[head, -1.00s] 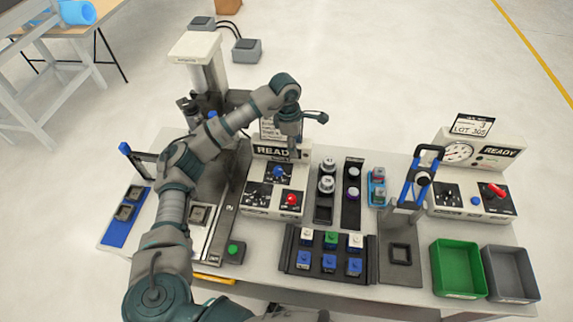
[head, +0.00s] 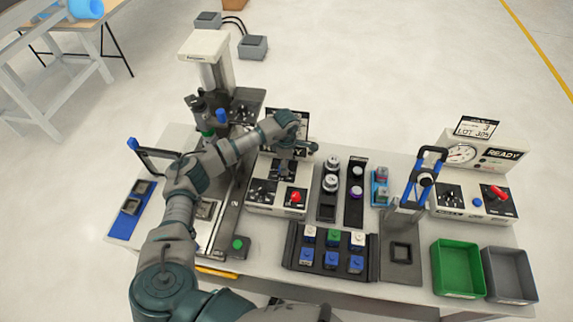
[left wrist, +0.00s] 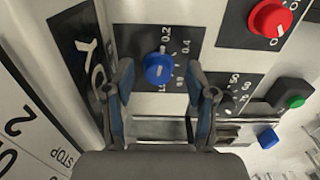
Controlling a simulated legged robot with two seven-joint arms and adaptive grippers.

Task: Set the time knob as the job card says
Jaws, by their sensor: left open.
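The blue knob (left wrist: 158,68) sits on a black dial plate with marks such as 0.2 and 0.4 in the left wrist view. My left gripper (left wrist: 160,98) is open, its two fingers apart on either side of the knob's lower side in that view; I cannot tell whether they touch it. In the head view my left gripper (head: 284,163) is over the control box (head: 262,207), and its arm hides part of the box's display. A card (head: 292,117) stands behind the box, mostly covered by my arm, its text unreadable. My right gripper is not in view.
A red knob (head: 296,197) is close by on the same box, also in the left wrist view (left wrist: 269,18). A green button (left wrist: 296,101) lies right. A block rack (head: 331,262), blue-handled press (head: 421,185) and green bin (head: 458,268) stand right.

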